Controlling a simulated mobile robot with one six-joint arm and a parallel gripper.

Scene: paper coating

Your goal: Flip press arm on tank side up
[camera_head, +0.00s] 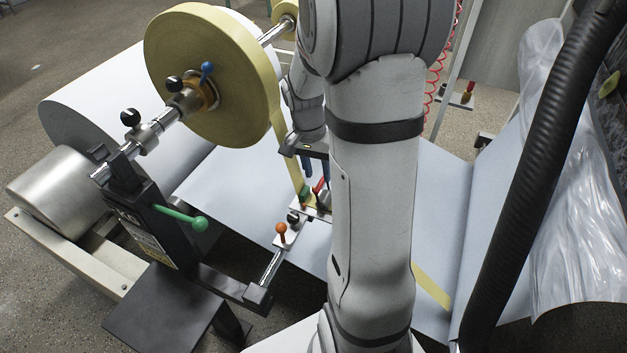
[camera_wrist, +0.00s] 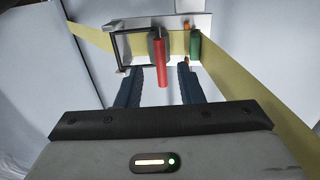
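The taping unit (camera_wrist: 205,22) lies across the white paper, with yellow tape running through it. A red handle (camera_wrist: 160,62), which looks like the press arm's lever, points toward my wrist camera. A green handle (camera_wrist: 195,45) stands to its right. My gripper (camera_wrist: 159,70) is open, with its dark blue fingers on either side of the red handle in the wrist view. I cannot tell whether they touch it. In the head view, my gripper (camera_head: 315,170) is just above the red handle (camera_head: 319,186), and my arm hides part of the unit.
A big yellow tape roll (camera_head: 205,75) hangs on a metal shaft, with its tape strip descending beside my gripper. A stand with a green-knobbed lever (camera_head: 180,217) and an orange knob (camera_head: 281,229) are at lower left. The white paper roll (camera_head: 95,105) is behind.

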